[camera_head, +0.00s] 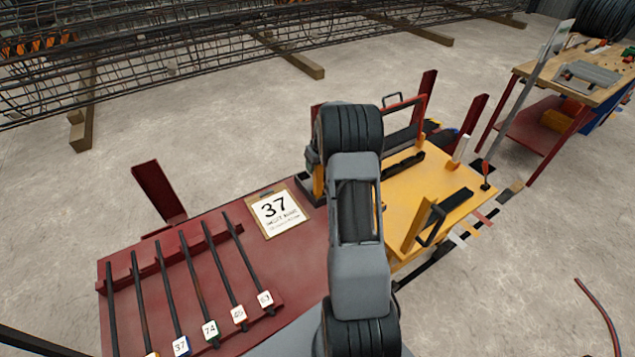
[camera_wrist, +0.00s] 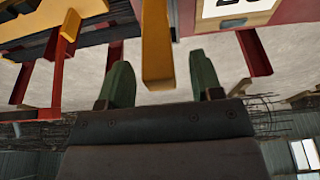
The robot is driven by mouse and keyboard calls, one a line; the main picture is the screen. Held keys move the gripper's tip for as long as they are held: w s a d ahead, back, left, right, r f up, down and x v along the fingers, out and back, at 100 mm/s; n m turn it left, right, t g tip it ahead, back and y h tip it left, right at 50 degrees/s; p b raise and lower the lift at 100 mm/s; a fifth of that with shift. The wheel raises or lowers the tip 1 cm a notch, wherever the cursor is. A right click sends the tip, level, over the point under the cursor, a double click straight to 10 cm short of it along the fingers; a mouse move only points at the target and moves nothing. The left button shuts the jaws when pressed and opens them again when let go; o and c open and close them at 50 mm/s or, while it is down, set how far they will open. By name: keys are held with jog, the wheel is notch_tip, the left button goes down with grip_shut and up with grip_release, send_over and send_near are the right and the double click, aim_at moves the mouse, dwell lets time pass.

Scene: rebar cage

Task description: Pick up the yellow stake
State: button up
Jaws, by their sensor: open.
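A thick yellow stake (camera_wrist: 156,45) stands out in the wrist view, between the two green fingers of my gripper (camera_wrist: 162,80). My gripper is open. There is a gap on each side of the stake, and I cannot tell how deep it sits between the fingers. In the head view, part of a yellow post (camera_head: 318,181) shows beside my arm, left of the yellow work top; it looks like the same stake. My arm hides most of it and my gripper there. A second yellow post (camera_head: 416,226) leans at the front of the yellow top.
A red table (camera_head: 200,262) holds a rack of dark bars with numbered tags and a card reading 37 (camera_head: 275,212). The yellow work top (camera_head: 440,185) carries black clamps and a red-handled frame. A wooden bench (camera_head: 590,80) stands back right. Open floor lies right.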

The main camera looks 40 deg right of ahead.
jog(key=shift+w+f, duration=0.1)
jog(key=shift+f, duration=0.1)
jog(key=shift+c, duration=0.3)
grip_shut()
jog(key=shift+r, duration=0.1)
